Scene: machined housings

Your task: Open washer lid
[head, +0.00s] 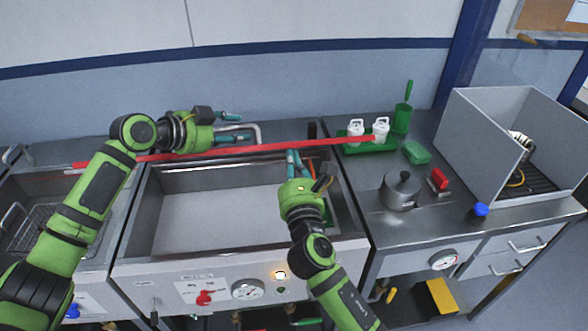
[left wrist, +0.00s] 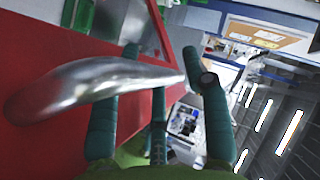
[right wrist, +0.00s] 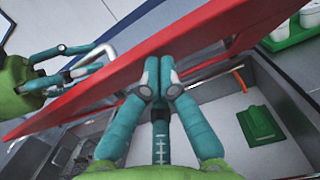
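The washer is a steel basin (head: 215,215) in the counter. Its red lid (head: 262,149) is raised and seen nearly edge-on above the back of the basin; its red face fills the left of the left wrist view (left wrist: 45,60). My left gripper (head: 240,128) is behind the lid at its bent silver handle (left wrist: 95,85). Its fingers are spread apart with the handle between or just beside them; contact is unclear. My right gripper (right wrist: 160,80) has its fingertips together, empty, against or very near the lid's red edge, above the basin's right side.
A green block (right wrist: 262,125) lies in the basin. To the right are a green tray (head: 368,147) with white bottles (head: 380,130), a kettle (head: 400,190), a red-handled item (head: 438,180) and a grey partition box (head: 490,130). A wire basket (head: 38,228) sits in the left sink.

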